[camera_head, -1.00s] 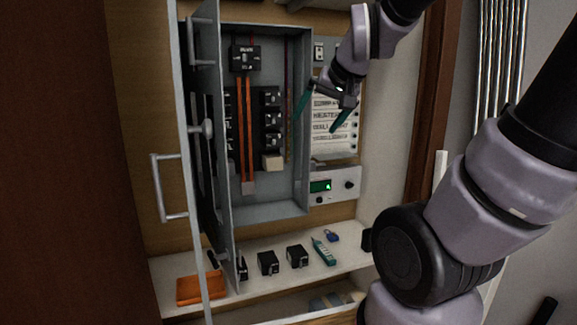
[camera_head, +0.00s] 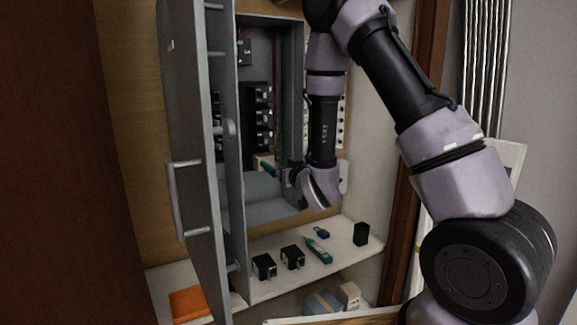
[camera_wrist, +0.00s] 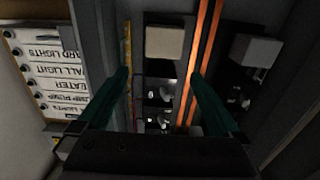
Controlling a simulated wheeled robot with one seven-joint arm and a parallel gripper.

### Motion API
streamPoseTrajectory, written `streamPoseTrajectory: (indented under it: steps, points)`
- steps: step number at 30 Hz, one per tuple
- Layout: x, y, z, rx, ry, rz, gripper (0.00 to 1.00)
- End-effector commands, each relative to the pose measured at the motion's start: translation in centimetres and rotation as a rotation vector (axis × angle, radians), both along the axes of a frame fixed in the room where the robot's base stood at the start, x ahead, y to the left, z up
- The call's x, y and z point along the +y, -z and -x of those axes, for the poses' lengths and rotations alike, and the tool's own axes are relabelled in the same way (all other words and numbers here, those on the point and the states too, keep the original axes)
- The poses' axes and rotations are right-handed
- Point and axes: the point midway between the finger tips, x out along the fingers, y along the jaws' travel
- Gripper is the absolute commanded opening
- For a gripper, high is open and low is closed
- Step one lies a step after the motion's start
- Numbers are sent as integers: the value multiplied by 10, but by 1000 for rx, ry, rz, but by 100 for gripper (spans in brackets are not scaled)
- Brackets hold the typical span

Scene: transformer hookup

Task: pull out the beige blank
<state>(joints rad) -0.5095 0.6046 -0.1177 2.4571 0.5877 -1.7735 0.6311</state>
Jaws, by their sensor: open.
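The beige blank (camera_wrist: 164,43) is a pale square block at the end of a column of black breakers. It shows between my finger lines in the wrist view, just beyond the fingertips. In the head view the blank (camera_head: 262,159) is small and partly covered by my gripper. My gripper (camera_wrist: 160,74) is open, with one teal finger on each side of the breaker column and nothing between the tips. In the head view my gripper (camera_head: 272,170) is inside the box, close to the blank. I cannot tell whether either finger touches anything.
Orange busbars (camera_wrist: 205,60) run close beside my right finger, with a grey block (camera_wrist: 256,50) beyond. A label panel (camera_wrist: 60,75) is at left. The open grey door (camera_head: 195,150) bounds the box. Black breakers (camera_head: 292,257), a teal tester (camera_head: 318,250) and a blue padlock (camera_head: 321,232) lie on the shelf.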

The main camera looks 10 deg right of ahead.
Motion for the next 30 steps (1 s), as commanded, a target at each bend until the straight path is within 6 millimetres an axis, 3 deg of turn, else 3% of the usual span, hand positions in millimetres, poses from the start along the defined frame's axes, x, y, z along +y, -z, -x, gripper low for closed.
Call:
streamPoseTrajectory:
  steps: [5,21,30]
  points:
    - [9,5,-2,-20,-24,11,100]
    - [42,4,-81,-22,-23,10,100]
    - [48,4,-96,-19,-23,12,100]
